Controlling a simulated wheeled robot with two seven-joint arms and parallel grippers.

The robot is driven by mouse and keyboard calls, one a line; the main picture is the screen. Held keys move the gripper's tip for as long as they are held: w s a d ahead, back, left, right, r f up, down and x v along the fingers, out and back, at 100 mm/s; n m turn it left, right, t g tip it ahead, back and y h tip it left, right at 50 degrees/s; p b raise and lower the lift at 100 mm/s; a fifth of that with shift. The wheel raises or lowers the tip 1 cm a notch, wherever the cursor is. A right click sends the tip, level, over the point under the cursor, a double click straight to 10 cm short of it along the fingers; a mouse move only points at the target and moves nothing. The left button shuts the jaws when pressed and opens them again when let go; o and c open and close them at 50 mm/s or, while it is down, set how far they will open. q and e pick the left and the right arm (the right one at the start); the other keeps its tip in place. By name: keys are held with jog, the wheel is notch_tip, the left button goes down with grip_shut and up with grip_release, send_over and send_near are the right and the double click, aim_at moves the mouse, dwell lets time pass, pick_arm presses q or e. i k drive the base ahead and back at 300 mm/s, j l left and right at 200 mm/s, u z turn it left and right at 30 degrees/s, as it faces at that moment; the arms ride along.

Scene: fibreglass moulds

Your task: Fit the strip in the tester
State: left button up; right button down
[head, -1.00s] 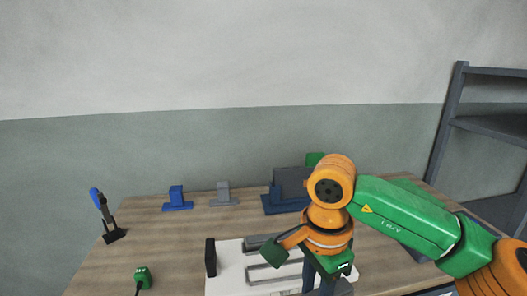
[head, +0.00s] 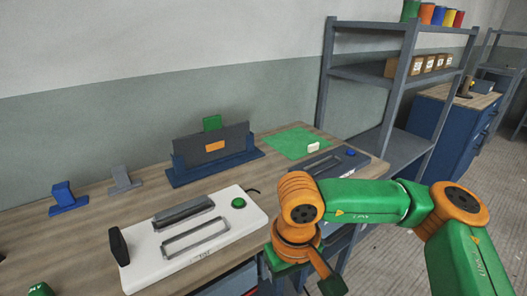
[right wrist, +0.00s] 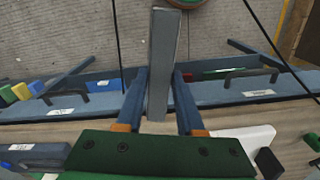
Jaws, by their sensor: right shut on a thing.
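The white tester (head: 150,262) lies on the bench in the head view. It has two long grey framed parts on top, a green button (head: 239,203) and a black upright handle (head: 119,246). My right gripper (right wrist: 160,75) is shut on a grey strip (right wrist: 163,45) in the right wrist view, with its blue fingers on either side. The strip sticks out beyond the fingertips and is clear of the tester. In the head view my right arm stands by the bench's front edge, right of the tester, and hides the strip.
A blue stand (head: 182,177) holds a dark panel with an orange label behind the tester. A green mat (head: 290,142) carries a white block. A dark device with a blue button (head: 351,152) is at the right. Drawers (right wrist: 235,92) are below the front edge.

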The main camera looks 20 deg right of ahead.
aim_at(323, 167)
jog(key=z, duration=1.3)
jog(key=i+u, duration=0.15)
jog(key=k+l, duration=0.05)
